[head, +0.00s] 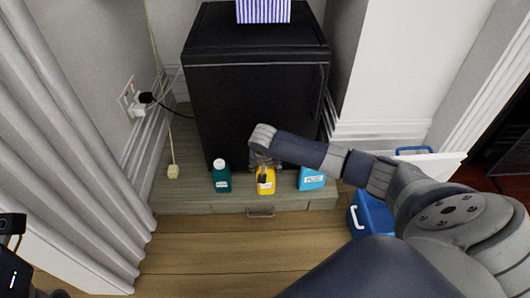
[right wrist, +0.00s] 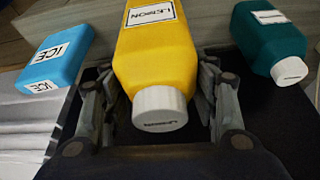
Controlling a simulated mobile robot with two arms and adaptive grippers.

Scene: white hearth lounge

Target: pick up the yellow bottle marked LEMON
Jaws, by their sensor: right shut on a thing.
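I cannot tell whether the bottle's base touches the platform.
A black cabinet (head: 250,100) is right behind on the platform (head: 180,195). A blue box (head: 372,213) stands on the floor at right. A cord with a pale end (head: 173,172) hangs at left.

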